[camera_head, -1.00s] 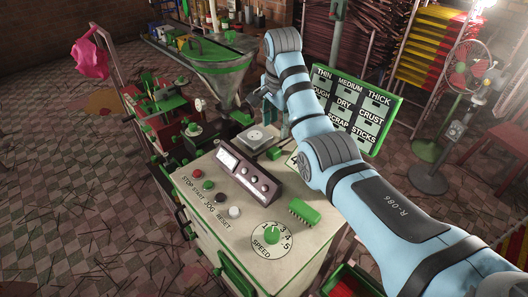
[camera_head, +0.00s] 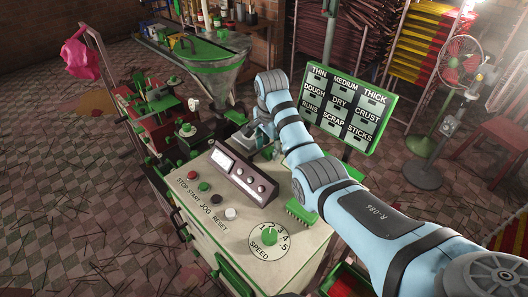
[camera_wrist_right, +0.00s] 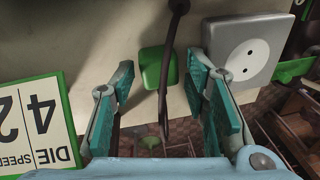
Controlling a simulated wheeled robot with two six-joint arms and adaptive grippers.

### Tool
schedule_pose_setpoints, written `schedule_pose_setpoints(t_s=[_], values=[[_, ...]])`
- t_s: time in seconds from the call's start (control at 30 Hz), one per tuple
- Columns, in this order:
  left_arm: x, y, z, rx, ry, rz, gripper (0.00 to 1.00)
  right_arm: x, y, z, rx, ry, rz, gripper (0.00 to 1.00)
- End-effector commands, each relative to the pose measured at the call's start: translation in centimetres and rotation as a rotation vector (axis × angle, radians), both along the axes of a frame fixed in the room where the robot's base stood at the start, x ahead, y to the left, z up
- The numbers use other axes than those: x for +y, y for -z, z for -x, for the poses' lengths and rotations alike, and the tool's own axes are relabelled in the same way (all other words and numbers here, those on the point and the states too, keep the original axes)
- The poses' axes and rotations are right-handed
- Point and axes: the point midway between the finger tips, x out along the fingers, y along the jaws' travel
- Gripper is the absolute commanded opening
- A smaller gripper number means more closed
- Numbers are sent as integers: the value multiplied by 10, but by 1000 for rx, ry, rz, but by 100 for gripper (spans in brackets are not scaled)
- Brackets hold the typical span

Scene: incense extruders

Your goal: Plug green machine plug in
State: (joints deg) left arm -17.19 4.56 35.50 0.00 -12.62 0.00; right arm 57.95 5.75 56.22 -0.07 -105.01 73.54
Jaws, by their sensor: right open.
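My right gripper (camera_head: 258,138) is over the back edge of the green-trimmed machine's top. In the right wrist view its teal-padded fingers (camera_wrist_right: 163,85) are open and empty. A small green block (camera_wrist_right: 158,68), apparently the green plug, shows between the fingers in that picture. A dark cord (camera_wrist_right: 176,25) hangs in front of it; whether the two are joined is unclear. In the head view the socket (camera_head: 239,139) is partly covered by my gripper. My left gripper is out of view.
The machine top holds a meter box (camera_head: 239,176), coloured buttons (camera_head: 204,187), a speed dial (camera_head: 270,236) and a green ridged block (camera_head: 298,212) beside my right arm. A labelled drawer board (camera_head: 345,105) stands behind. A die speed card (camera_wrist_right: 35,125) is left in the wrist view.

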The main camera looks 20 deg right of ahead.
Motion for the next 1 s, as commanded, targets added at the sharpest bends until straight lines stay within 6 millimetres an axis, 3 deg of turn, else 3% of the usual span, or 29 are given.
schedule_pose_setpoints(t_s=[0.37, 0.6, 1.0], values=[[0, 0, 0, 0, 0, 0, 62, -1, 4, 0, 0, 2, 0, 42], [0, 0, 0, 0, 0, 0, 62, -1, 4, 0, 0, 2, 0, 6], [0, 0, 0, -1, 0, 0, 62, 0, -3, -1, -2, -1, -1, 6]])
